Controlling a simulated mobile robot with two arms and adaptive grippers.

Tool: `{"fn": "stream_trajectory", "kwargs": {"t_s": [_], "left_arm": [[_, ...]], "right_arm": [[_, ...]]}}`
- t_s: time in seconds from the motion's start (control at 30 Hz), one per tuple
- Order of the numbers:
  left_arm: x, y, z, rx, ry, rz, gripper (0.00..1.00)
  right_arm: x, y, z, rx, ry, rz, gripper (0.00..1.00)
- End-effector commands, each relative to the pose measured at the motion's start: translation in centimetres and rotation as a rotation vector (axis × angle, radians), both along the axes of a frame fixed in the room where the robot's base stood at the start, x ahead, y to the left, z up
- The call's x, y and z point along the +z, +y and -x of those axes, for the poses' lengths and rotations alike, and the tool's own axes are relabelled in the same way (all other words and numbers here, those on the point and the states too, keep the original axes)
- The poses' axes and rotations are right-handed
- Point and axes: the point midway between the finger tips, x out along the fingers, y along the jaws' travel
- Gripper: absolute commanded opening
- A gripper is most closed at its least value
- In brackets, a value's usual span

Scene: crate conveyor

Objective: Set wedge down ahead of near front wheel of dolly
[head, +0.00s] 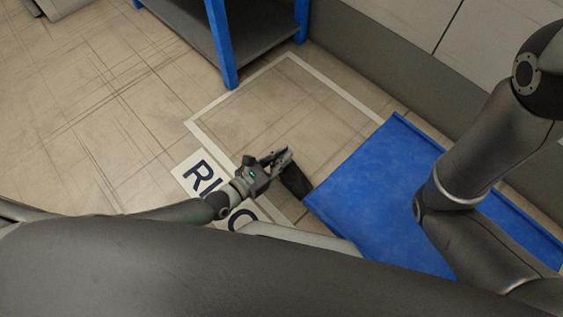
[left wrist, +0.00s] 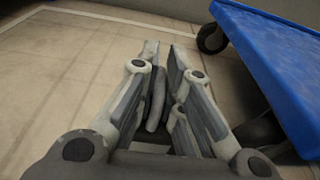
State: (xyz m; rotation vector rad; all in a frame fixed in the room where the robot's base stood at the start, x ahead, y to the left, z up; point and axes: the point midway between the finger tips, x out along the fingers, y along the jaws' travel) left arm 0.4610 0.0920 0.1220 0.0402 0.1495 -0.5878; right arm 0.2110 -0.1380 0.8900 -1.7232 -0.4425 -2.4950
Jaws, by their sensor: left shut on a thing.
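The blue dolly (head: 372,182) stands low on the floor at the right in the head view. Its blue deck (left wrist: 275,50) fills the upper right of the left wrist view. One black wheel (left wrist: 211,38) shows under the far corner; another dark wheel (left wrist: 262,132) is partly hidden behind my finger. My left gripper (head: 283,160) is shut on the dark wedge (head: 296,182), just left of the dolly's edge. In the left wrist view only a dark strip shows between the fingers (left wrist: 162,58). I cannot tell whether the wedge touches the floor. My right gripper is out of view.
A pale outline (head: 240,91) marks the tiled floor, with a lettered label (head: 198,175) beside my left arm. A blue-framed shelf (head: 227,60) stands at the top. A grey wall base (head: 400,70) runs behind the dolly. The outlined floor beyond my gripper is clear.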

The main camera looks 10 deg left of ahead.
Motion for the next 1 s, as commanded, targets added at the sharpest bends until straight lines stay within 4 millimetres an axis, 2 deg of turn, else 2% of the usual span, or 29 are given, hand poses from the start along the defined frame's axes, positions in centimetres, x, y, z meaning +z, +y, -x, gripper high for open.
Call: {"fn": "stream_trajectory", "kwargs": {"t_s": [0.03,0.2,0.63,0.67,0.8,1.0], "left_arm": [[-0.9,0.1,-0.1,0.001,-0.002,0.000,0.00],[-2.8,0.1,-0.1,0.002,-0.001,0.002,0.00],[-3.1,0.1,-0.1,0.001,-0.001,0.002,0.00],[-3.1,0.1,0.0,0.001,0.001,-0.001,0.11],[-3.1,0.1,0.0,0.000,0.001,-0.001,0.29],[-3.1,0.1,0.0,0.000,0.002,-0.001,0.30]], "right_arm": [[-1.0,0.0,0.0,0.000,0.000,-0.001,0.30],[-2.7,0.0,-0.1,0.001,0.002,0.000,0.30],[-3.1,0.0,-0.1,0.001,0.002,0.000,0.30],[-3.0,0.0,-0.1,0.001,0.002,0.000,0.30],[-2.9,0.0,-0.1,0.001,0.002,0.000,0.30],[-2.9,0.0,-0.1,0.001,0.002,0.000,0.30]]}}
